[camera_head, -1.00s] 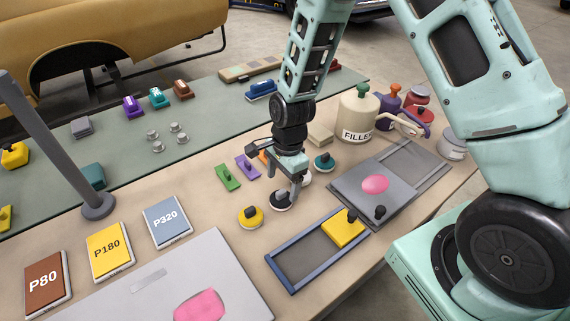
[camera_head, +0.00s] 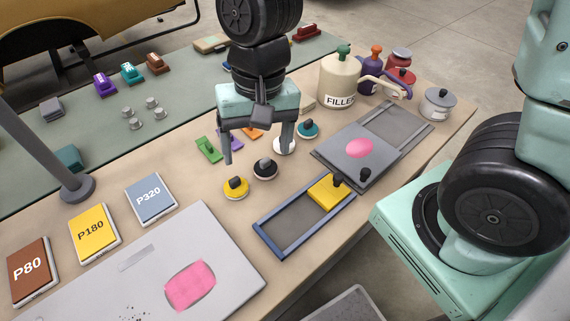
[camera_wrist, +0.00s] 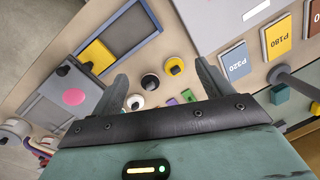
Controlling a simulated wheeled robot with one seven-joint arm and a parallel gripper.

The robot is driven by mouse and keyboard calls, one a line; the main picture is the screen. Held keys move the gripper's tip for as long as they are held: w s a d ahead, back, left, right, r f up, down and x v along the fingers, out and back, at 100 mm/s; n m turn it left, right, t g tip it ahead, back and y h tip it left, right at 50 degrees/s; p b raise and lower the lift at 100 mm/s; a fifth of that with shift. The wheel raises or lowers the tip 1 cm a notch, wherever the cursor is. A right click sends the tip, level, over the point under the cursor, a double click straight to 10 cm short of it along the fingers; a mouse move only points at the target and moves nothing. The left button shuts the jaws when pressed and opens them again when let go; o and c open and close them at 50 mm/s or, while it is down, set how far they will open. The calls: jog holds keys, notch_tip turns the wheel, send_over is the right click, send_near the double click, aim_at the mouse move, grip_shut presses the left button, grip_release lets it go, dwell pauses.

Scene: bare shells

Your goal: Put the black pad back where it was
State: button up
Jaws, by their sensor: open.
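The black pad (camera_head: 265,170), a round disc with a dark knob and pale edge, stands upright on the tan bench between the yellow pad (camera_head: 236,190) and the white pad (camera_head: 285,146). It also shows in the wrist view (camera_wrist: 150,83), between the two fingers. My gripper (camera_head: 257,152) is open and empty above the row of round pads, its fingers spread wide. In the head view its right finger overlaps the white pad; I cannot tell whether they touch. In the wrist view the gripper (camera_wrist: 163,85) frames the pads.
A teal pad (camera_head: 308,129) ends the row. A blue-edged frame (camera_head: 268,242) with a yellow block (camera_head: 328,193) lies in front, beside a grey panel (camera_head: 340,158) with a pink patch. Green (camera_head: 208,150) and purple blocks lie behind. A filler can (camera_head: 340,82) stands at back right.

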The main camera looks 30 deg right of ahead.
jog(key=s+r+n, duration=0.3)
jog(key=s+n, duration=0.6)
jog(key=shift+s+n+h, duration=0.3)
jog(key=shift+h, duration=0.1)
jog(key=shift+r, duration=0.15)
dwell(0.3)
